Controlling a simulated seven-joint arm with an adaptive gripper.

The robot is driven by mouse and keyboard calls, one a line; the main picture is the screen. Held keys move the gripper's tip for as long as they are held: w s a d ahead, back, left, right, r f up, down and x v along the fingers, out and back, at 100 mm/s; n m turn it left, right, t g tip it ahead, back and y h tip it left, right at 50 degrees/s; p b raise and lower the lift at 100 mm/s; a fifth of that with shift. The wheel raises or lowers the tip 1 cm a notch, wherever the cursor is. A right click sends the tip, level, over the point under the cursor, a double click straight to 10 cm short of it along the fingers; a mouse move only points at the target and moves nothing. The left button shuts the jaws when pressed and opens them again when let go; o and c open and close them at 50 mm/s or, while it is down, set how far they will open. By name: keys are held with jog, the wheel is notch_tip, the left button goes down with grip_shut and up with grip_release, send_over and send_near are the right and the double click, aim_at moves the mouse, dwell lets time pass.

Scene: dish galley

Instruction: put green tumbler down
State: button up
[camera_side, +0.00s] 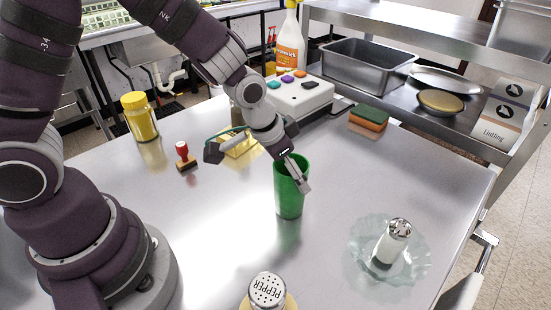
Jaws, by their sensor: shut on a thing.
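The green tumbler (289,199) is upright at the middle of the steel table (340,178). My gripper (296,174) reaches down to its rim from the upper left and is shut on it, with one finger showing at the rim's right side. The other finger is hidden. The tumbler's base appears to be at or very near the table top; I cannot tell whether it touches.
A pepper shaker (267,290) is at the front. A stamp (185,157), yellow jar (140,117), sponge (369,118) and button box (299,95) stand farther back. Table between tumbler and dish is clear.

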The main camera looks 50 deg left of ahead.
jog(key=shift+f, duration=0.1)
jog(key=o, duration=1.2)
jog(key=shift+c, duration=0.2)
jog(key=v, duration=1.2)
jog(key=s+a+r+n+t+y, duration=0.1)
jog(key=s+a+r+n, duration=0.2)
jog(key=s+a, duration=0.3)
jog(key=shift+s, duration=1.2)
